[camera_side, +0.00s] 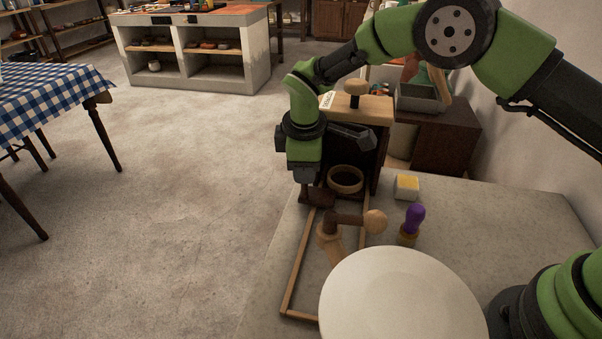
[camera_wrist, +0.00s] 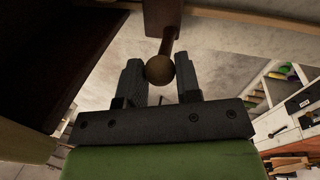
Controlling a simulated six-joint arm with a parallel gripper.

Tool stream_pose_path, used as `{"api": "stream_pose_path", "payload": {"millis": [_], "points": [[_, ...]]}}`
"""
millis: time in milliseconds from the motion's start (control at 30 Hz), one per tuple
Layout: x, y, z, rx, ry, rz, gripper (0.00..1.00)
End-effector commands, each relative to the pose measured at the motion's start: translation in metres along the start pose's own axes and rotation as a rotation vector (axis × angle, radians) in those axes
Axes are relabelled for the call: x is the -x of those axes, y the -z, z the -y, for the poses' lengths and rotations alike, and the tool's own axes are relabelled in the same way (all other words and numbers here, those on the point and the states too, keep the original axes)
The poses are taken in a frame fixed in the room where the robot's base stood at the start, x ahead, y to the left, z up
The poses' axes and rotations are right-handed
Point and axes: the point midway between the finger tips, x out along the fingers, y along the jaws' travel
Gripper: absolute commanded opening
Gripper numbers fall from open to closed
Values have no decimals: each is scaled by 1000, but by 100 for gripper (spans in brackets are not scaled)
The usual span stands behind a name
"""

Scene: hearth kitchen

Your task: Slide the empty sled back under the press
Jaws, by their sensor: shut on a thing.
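The press (camera_side: 352,140) is a dark wooden box with a pale top and a knob, at the back of the stone counter. A wooden rail frame (camera_side: 296,265) runs from the press toward the camera. The dark wooden piece by my fingers (camera_side: 320,198) appears to be part of the sled; my arm hides much of it. My gripper (camera_side: 308,188) points down at the press's left front. In the wrist view my gripper (camera_wrist: 161,80) is shut on a round wooden knob (camera_wrist: 160,69) on a short stem.
A crank with a pale ball (camera_side: 375,222) stands over the rails. A yellow-topped block (camera_side: 406,187) and a purple-handled tool (camera_side: 412,224) sit to the right. A large pale disc (camera_side: 400,300) fills the near counter. Open floor lies left of the counter.

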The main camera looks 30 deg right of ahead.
Motion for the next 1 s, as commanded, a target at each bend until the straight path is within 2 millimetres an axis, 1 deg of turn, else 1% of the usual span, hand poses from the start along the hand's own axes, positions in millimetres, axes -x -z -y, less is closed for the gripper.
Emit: {"api": "stream_pose_path", "payload": {"millis": [33,100,400,433,467,500,533,833,933,1000], "points": [[-2,-1,-6,-2,-2,-4,0],[-2,-2,-11,-1,-1,-4,0],[-3,-3,-15,3,-8,-4,0],[-3,-4,-15,3,-9,-3,38],[-3,-4,-15,3,-9,-3,45],[-3,-3,-15,3,-8,-3,54],[-3,-3,-14,3,-7,-3,56],[0,-3,-13,1,-3,-3,56],[12,-2,-13,2,-5,-5,56],[24,-2,-13,2,-6,-6,56]]}}
